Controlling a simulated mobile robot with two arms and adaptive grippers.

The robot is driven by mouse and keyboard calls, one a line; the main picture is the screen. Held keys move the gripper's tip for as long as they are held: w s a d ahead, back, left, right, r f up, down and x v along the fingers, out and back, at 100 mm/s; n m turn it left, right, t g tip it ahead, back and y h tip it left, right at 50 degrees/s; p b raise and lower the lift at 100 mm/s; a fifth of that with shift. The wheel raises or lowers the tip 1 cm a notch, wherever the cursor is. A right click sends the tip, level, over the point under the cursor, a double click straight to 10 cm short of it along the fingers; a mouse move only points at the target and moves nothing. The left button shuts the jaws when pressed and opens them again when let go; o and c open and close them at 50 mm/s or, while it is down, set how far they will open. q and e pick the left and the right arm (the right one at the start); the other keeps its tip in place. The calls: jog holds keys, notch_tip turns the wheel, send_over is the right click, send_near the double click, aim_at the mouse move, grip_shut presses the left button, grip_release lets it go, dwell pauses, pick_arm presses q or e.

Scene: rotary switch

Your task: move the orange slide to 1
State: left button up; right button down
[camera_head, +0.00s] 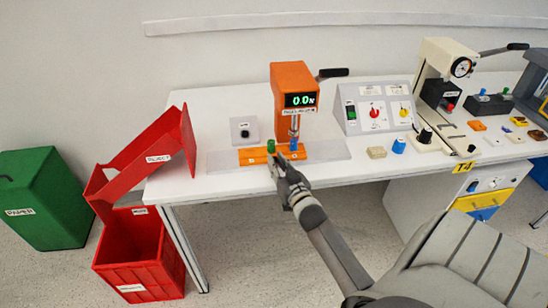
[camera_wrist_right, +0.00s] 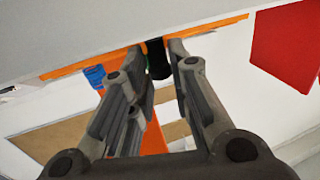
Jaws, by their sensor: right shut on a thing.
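The orange slide (camera_head: 253,158) lies on a light grey base plate (camera_head: 221,161) below the orange press. A green knob (camera_head: 271,146) stands on the slide left of a blue knob (camera_head: 294,143). The small markings along the slide are too small to read. My right gripper (camera_head: 277,167) reaches in from the front at the green knob. In the right wrist view its fingers (camera_wrist_right: 158,75) are shut on the dark green knob (camera_wrist_right: 158,58), one on each side. The orange strip (camera_wrist_right: 100,60) and blue knob (camera_wrist_right: 95,75) also show there. My left gripper is in neither view.
The orange press (camera_head: 291,84) with a lit display reading about 0.0 stands behind the slide. A grey control box (camera_head: 372,105) is to its right. An open red chute (camera_head: 145,160) and red bin (camera_head: 138,258) are at the left. The tabletop left of the plate is clear.

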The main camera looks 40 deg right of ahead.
jog(key=c, duration=1.3)
grip_release()
jog(key=shift+c, duration=0.2)
jog(key=v, duration=1.2)
